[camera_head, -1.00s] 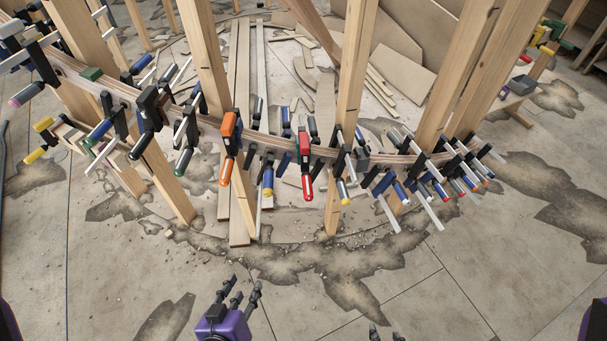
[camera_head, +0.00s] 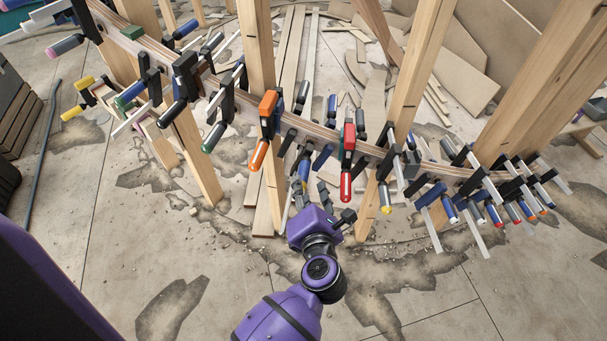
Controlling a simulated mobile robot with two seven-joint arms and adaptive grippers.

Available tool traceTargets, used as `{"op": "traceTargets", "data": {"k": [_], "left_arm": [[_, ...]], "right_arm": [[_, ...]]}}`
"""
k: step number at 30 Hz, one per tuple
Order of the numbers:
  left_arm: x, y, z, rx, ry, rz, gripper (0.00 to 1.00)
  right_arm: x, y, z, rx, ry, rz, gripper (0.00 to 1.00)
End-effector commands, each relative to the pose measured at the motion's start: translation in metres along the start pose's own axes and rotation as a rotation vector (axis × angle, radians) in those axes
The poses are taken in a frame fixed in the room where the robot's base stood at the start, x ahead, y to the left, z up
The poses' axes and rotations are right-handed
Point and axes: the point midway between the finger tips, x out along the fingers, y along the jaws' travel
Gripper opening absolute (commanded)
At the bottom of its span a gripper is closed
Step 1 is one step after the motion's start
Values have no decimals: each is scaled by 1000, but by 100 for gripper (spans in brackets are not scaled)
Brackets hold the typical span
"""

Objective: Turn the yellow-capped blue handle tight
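The yellow-capped blue handle (camera_head: 304,170) hangs below the curved wooden stringer, between the orange clamp and the red clamp. Its lower end with the cap is partly hidden by the fingers of my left gripper (camera_head: 314,190). The purple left gripper reaches up from below, right at the handle's lower end. Its dark fingers look spread apart, with one beside the handle's end and others to the right. Whether any finger touches the handle cannot be told. My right gripper is out of view.
Orange (camera_head: 262,130) and red (camera_head: 347,162) clamps hang close on both sides of the gripper. Another yellow-tipped handle (camera_head: 385,196) hangs to the right. Wooden posts (camera_head: 258,60) stand along the stringer (camera_head: 325,134). The floor in front is mostly clear.

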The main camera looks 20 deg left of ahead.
Motion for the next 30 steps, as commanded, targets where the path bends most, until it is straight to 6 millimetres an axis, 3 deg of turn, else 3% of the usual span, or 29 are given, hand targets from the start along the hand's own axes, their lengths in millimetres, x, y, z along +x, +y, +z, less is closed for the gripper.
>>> {"op": "traceTargets", "data": {"k": [9,15,22,30], "left_arm": [[50,1,2,4,-4,2,37],[62,1,1,3,-3,1,37],[62,1,1,3,-3,1,37],[62,1,1,3,-3,2,2]], "right_arm": [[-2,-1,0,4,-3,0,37],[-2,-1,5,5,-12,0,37],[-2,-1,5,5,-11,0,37],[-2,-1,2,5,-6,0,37]]}}
